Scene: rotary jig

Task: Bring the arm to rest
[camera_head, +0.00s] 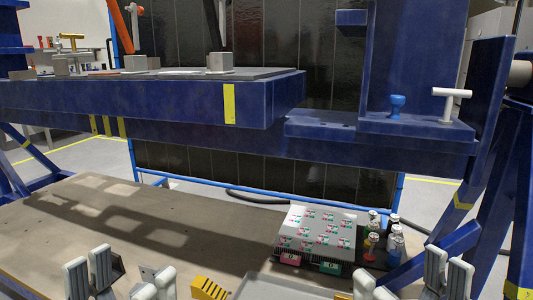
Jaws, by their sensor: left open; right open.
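My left gripper (122,277) is at the bottom left of the head view, its grey fingers apart with nothing between them. My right gripper (411,279) is at the bottom right, also open and empty, below the bottles. Both grippers are over the near part of the brown table (190,238). Only the ends of the grippers show. My arm links are out of frame, so their pose cannot be seen.
The blue rotary jig (180,105) spans above the table, with a blue knob (396,105) and white T-handle (451,103) at its right. A panel with coloured markings (318,230) and several small bottles (395,245) stand on the table. A yellow block (208,288) lies in front. The table's left part is clear.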

